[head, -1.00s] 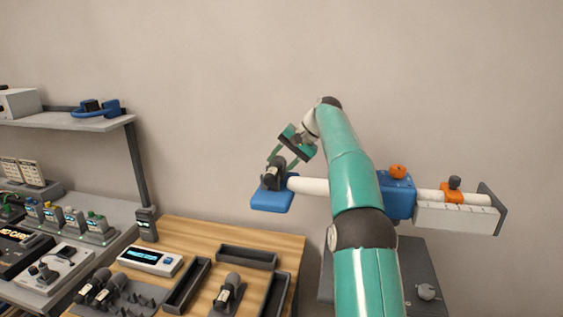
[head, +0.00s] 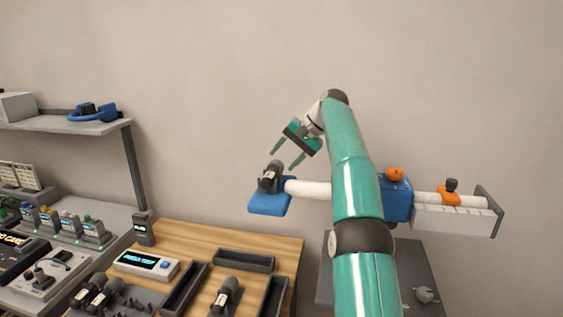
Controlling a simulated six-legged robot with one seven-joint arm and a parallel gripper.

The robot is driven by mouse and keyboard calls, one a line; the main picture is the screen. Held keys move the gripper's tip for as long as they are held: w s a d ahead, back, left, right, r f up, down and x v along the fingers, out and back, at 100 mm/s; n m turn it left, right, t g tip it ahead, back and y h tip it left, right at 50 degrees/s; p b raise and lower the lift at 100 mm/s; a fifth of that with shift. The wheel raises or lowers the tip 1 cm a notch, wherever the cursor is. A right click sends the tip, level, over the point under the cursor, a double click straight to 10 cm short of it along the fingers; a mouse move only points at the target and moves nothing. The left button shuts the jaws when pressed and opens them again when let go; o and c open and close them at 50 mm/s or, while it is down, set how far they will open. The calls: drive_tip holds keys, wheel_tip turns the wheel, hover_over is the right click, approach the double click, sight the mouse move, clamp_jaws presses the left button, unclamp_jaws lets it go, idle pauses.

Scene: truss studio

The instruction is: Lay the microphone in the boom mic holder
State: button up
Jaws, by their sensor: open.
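A dark microphone (head: 270,178) with a pale label lies on the blue boom mic holder (head: 268,204) at the left end of the white boom. My gripper (head: 285,160) is open and empty, just above and to the right of the microphone, with its two green fingers apart from it. The cradle under the microphone is mostly hidden, so I cannot tell how deep it sits.
The boom's blue clamp (head: 397,199) is partly behind my arm. A wooden table (head: 205,240) below holds more microphones (head: 225,295), dark trays (head: 244,261) and a white display unit (head: 146,264). A shelf (head: 70,127) with blue headphones stands left. The wall space above the boom is clear.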

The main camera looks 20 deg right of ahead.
drive_tip(key=shift+v, duration=0.85)
drive_tip(key=s+d, duration=0.6)
drive_tip(key=d, duration=0.3)
drive_tip(key=shift+s+d+f, duration=0.15)
drive_tip(key=shift+s+d, duration=0.2)
drive_tip(key=s+a+r+n+h, duration=0.1)
drive_tip(key=s+a+r+h, duration=0.1)
drive_tip(key=s+a, duration=0.6)
drive_tip(key=s+a+r+n+h, duration=0.15)
drive_tip(key=s+a, duration=0.25)
drive_tip(key=a, duration=0.8)
drive_tip(key=s+a+f+n+h, duration=0.1)
drive_tip(key=s+a+f+n, duration=0.1)
drive_tip(key=s+f, duration=0.6)
drive_tip(key=s+a+f+n+t+h, duration=0.1)
drive_tip(key=s+a+f, duration=0.4)
drive_tip(key=s, duration=1.1)
wheel_tip(320, 180, down, 3)
drive_tip(key=shift+a+f+n+h, duration=0.1)
drive_tip(key=shift+a+n+h, duration=0.1)
drive_tip(key=shift+n+h, duration=0.35)
